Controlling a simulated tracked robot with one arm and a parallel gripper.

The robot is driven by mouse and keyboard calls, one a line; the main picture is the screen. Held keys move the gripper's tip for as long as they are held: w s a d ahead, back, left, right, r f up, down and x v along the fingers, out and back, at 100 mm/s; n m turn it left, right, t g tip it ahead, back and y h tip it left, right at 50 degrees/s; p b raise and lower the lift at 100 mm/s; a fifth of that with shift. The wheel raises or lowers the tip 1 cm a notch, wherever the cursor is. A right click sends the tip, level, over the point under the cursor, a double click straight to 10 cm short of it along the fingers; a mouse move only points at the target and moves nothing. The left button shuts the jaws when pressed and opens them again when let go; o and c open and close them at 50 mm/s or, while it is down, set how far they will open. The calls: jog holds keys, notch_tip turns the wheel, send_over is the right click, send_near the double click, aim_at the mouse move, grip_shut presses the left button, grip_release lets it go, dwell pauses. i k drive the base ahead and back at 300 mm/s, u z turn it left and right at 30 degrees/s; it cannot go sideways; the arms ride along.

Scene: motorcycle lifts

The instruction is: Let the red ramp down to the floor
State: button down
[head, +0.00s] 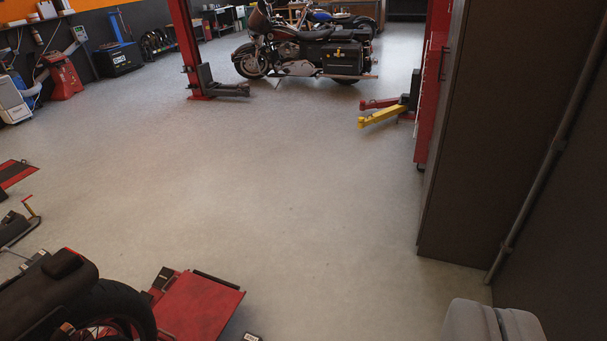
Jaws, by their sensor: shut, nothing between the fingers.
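A red plate (202,305), which looks like the ramp, is at the bottom of the head view, left of the middle. It sits at the end of a motorcycle lift, by the black tyre of a motorcycle (72,295). A dark strip runs along its far edge. I cannot tell how steeply it is tilted, and its near part is cut off by the frame. My gripper (497,312) shows as grey rounded fingers at the bottom right. It is shut and empty, well to the right of the red plate and apart from it.
A tall dark cabinet (472,150) and a wall pipe stand at the right. A red lift post (187,55), a yellow lift arm (381,117) and a parked motorcycle (300,50) are farther back. Another red plate (14,172) lies at left. The middle floor is clear.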

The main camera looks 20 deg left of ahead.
aim_at(195, 309)
jog(key=u, duration=0.05)
jog(key=i, duration=2.1)
jog(key=u, duration=4.15)
jog(key=k, duration=0.55)
jog(key=u, duration=0.3)
jog(key=i, duration=0.55)
